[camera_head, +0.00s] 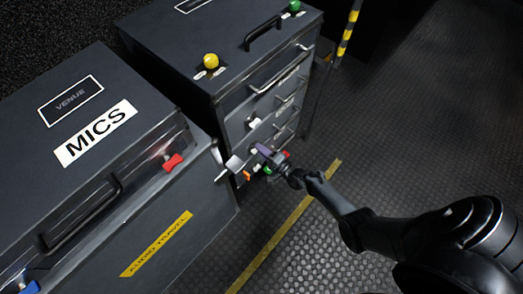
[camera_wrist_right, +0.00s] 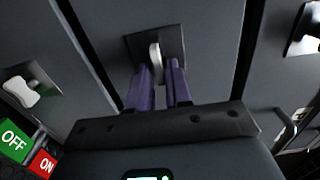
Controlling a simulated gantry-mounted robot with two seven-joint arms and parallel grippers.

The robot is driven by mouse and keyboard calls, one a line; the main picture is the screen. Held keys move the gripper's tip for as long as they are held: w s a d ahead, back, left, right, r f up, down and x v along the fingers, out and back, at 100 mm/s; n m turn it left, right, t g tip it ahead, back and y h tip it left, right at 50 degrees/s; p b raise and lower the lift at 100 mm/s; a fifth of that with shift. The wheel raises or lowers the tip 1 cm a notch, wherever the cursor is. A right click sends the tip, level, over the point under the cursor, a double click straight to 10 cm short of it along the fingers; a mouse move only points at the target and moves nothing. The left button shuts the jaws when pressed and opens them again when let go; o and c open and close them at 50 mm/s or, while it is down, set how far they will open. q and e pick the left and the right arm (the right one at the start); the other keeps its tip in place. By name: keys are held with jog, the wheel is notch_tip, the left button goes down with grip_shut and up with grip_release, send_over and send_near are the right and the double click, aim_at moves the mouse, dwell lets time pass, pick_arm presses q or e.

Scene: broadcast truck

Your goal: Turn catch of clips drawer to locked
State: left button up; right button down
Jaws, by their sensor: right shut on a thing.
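A pale catch (camera_wrist_right: 155,55) on a dark square plate (camera_wrist_right: 174,41) sits on a drawer front in the right wrist view. My right gripper (camera_wrist_right: 160,70) has its two purple fingers on either side of this catch and is shut on it. In the head view my right gripper (camera_head: 263,151) is at the front of the drawer cabinet (camera_head: 226,92), and it hides the held catch there. I cannot read a label that tells whether this is the clips drawer. My left gripper is not in view.
Another white catch (camera_wrist_right: 20,92) is at the left in the right wrist view. A white catch (camera_head: 254,123) sits above my gripper in the head view. The MICS case (camera_head: 150,101) stands left of the cabinet. The dark floor (camera_head: 400,130) at the right is clear.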

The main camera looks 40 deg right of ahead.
jog(key=c, duration=1.2)
grip_release()
jog(key=shift+w, duration=0.1)
jog(key=shift+c, duration=0.2)
jog(key=s+d+p, duration=0.1)
jog(key=s+p, duration=0.3)
jog(key=s, duration=0.6)
jog(key=shift+s+d, duration=0.15)
jog(key=shift+s, duration=0.25)
